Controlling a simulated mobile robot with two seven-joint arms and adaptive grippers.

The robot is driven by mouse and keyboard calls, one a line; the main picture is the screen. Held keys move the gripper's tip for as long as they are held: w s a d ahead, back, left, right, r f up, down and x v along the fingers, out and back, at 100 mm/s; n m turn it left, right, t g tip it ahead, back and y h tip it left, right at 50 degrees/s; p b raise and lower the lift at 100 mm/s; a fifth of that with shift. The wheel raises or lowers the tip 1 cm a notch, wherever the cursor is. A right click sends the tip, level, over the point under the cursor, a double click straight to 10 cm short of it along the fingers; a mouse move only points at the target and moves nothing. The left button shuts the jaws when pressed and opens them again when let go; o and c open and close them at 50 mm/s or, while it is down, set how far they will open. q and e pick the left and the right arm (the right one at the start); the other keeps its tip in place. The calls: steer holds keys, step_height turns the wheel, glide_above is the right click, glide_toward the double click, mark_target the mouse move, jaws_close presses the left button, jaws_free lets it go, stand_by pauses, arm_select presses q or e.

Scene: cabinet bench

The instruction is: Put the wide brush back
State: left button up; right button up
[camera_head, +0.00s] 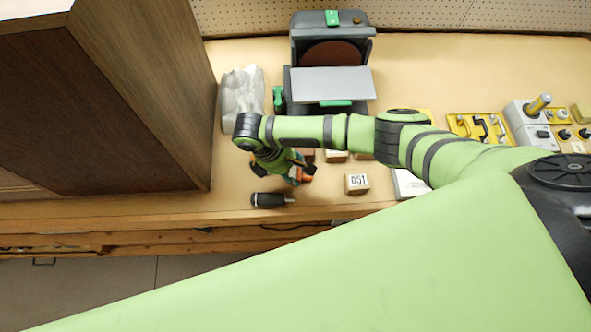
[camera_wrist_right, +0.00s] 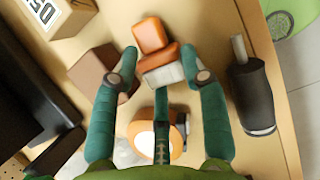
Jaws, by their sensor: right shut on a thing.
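The wide brush, with an orange handle and a pale bristle end, shows in the right wrist view (camera_wrist_right: 152,37). My right gripper (camera_wrist_right: 165,74) is shut on it, with one teal finger on each side. In the head view, the right gripper (camera_head: 299,172) is low over the bench near its front edge, and an orange bit of the brush shows at the fingers. I cannot tell whether the brush touches the bench. My left gripper is not in view.
A black cylinder with a pale tip (camera_head: 268,200) lies close by at the bench edge. A numbered wooden block (camera_head: 356,184) stands to the right. A grey machine (camera_head: 332,84) and a crumpled grey bag (camera_head: 242,92) stand behind. A tall dark cabinet (camera_head: 150,90) blocks the left.

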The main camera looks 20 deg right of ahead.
steer(key=shift+r, duration=0.1)
steer(key=r, duration=0.2)
steer(key=r+b, duration=0.1)
steer(key=r, duration=0.1)
steer(key=shift+s+d+r, duration=0.1)
steer(key=shift+s+d, duration=0.15)
steer(key=shift+d, duration=0.05)
steer(key=s+d+r+p, duration=0.1)
steer(key=s+d+r, duration=0.6)
steer(key=s+d, duration=0.1)
step_height(320, 180, up, 10)
steer(key=m+g+y+b, duration=0.35)
steer(key=m+b, duration=0.25)
steer(key=m, duration=0.8)
glide_above(296, 173)
steer(key=w+d, duration=0.2)
steer(key=d, duration=0.4)
steer(key=shift+s+t+y, duration=0.1)
steer(key=shift+t+y, duration=0.15)
steer(key=shift+y, duration=0.1)
steer(key=shift+s+a, duration=0.1)
steer(key=shift+s, duration=0.05)
steer(key=shift+d, duration=0.2)
steer(key=shift+a, duration=0.1)
